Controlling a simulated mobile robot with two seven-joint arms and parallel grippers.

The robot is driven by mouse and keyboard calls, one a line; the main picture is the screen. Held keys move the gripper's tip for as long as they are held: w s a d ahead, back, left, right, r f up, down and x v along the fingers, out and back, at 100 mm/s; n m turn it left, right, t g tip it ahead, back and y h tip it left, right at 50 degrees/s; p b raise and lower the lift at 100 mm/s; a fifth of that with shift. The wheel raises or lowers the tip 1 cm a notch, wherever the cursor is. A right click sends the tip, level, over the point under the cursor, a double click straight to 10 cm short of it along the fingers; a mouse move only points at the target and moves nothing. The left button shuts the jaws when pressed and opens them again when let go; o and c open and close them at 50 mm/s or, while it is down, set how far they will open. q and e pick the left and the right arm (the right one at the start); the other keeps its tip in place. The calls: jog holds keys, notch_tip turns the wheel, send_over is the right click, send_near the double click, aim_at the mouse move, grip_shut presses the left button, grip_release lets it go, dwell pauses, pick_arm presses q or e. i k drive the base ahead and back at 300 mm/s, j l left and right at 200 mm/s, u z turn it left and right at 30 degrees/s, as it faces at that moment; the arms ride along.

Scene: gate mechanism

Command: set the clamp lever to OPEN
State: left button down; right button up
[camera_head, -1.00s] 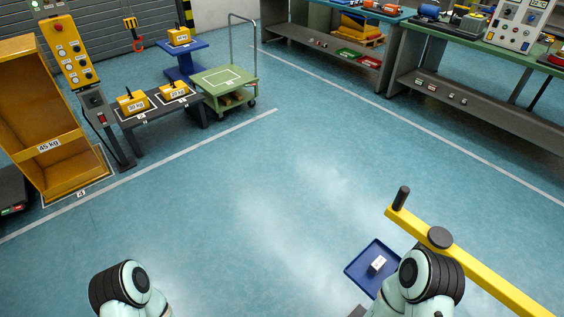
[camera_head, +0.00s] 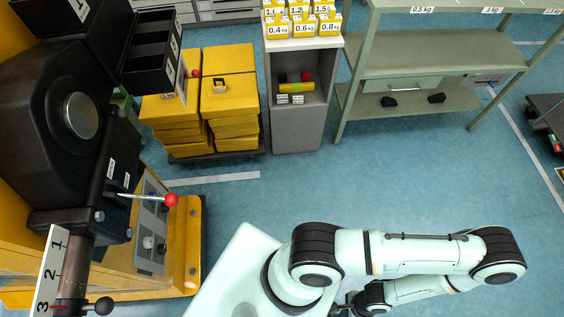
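A lever with a thin metal rod and a red ball knob (camera_head: 171,200) sticks out to the right from the black machine (camera_head: 60,120) at the left. Its rod starts at a black slotted plate with two small white labels (camera_head: 111,168), too small to read for certain. The lever looks roughly level and nothing touches it. My pale green arm lies folded across the bottom, to the right of the lever and apart from it. I make out neither gripper's fingertips.
A yellow base with a grey switch panel (camera_head: 150,240) stands below the lever. A numbered scale (camera_head: 50,270) and a black knob (camera_head: 104,305) are at lower left. Yellow stacked blocks (camera_head: 228,95), a grey cabinet (camera_head: 298,125) and a green shelf (camera_head: 440,55) stand behind. Blue floor between is clear.

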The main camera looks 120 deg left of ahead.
aim_at(171, 200)
jog(key=u, duration=0.65)
jog(key=i+u, duration=0.1)
jog(key=u, duration=1.85)
jog(key=i+l+u, duration=0.1)
jog(key=u, duration=1.2)
jog(key=l+u, duration=0.15)
jog(key=u, duration=1.15)
